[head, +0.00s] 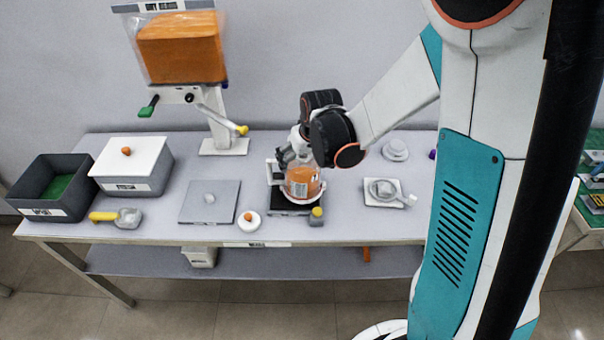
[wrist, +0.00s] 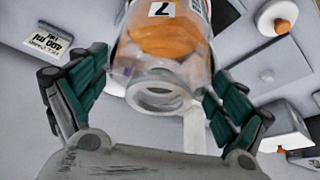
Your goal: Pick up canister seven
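Canister seven (wrist: 165,38) is a clear canister with orange contents and a white label marked 7. In the wrist view its round neck faces my camera. In the head view the canister (head: 303,181) sits at a dark-based stand (head: 287,207) with a white frame around it, near the table's middle. My gripper (head: 292,155) is at its upper left side. In the wrist view the green-padded fingers of my gripper (wrist: 158,85) stand apart, one on each side of the neck, with gaps beside it. Whether the fingertips touch the wider body is unclear.
A dispenser (head: 182,48) with an orange-filled hopper stands behind left. A grey plate (head: 210,203), an orange-knobbed white lid (head: 249,221), a white-lidded box (head: 132,166) and an open dark bin (head: 40,210) are left. A white pad (head: 370,200) with a clear part is right.

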